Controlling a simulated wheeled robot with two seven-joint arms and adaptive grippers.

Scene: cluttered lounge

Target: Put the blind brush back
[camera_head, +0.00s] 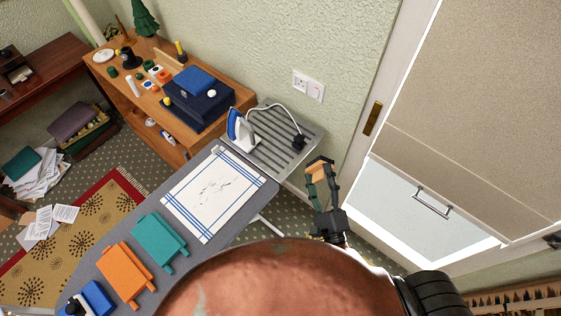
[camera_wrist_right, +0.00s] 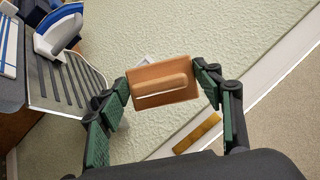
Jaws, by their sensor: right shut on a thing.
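The brown wooden block that I take for the blind brush is in my right gripper (camera_head: 322,172). In the head view the block (camera_head: 318,170) is raised in front of the wall, right of the ironing board. In the right wrist view the block (camera_wrist_right: 162,82) has a raised ridge and a pale lower edge. The green-padded fingers of my right gripper (camera_wrist_right: 163,88) are closed on its two sides. No bristles can be made out. My left gripper is not in view.
The ironing board (camera_head: 205,255) holds a white cloth, folded teal and orange clothes, and an iron (camera_head: 240,130) on its grey rack (camera_head: 275,145). A wooden shelf unit (camera_head: 155,110) with clutter stands behind. A pale blind (camera_head: 475,110) hangs at right. A rounded brown surface blocks the bottom centre.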

